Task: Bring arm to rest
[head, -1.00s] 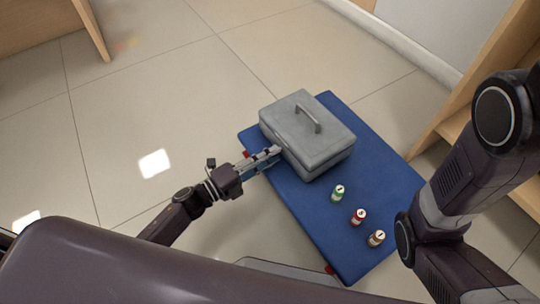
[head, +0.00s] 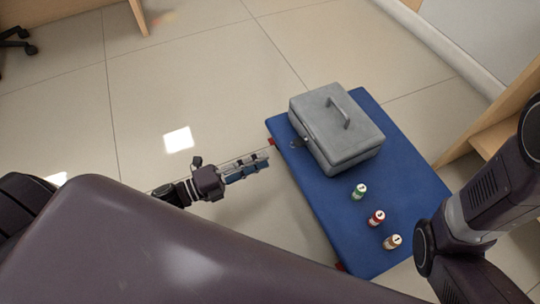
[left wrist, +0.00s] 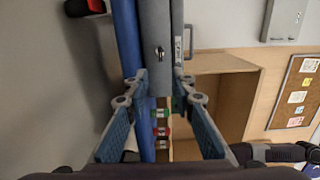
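My left gripper (head: 264,162) is empty, off the left edge of the blue mat and apart from the grey box (head: 335,128). Its two blue-padded fingers stand spread in the left wrist view (left wrist: 160,90). The box is closed, with a handle on its lid, and sits on the mat. A small metal piece (head: 299,143), perhaps a key, sticks out of its near left side; it also shows in the left wrist view (left wrist: 160,52). My right arm comes in at the right; its gripper is out of view.
The blue mat (head: 325,213) also holds a green-labelled bottle (head: 359,191), a red one (head: 376,218) and a brown one (head: 393,242). Wooden furniture (head: 503,130) stands at the right. Tiled floor left of the mat is clear.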

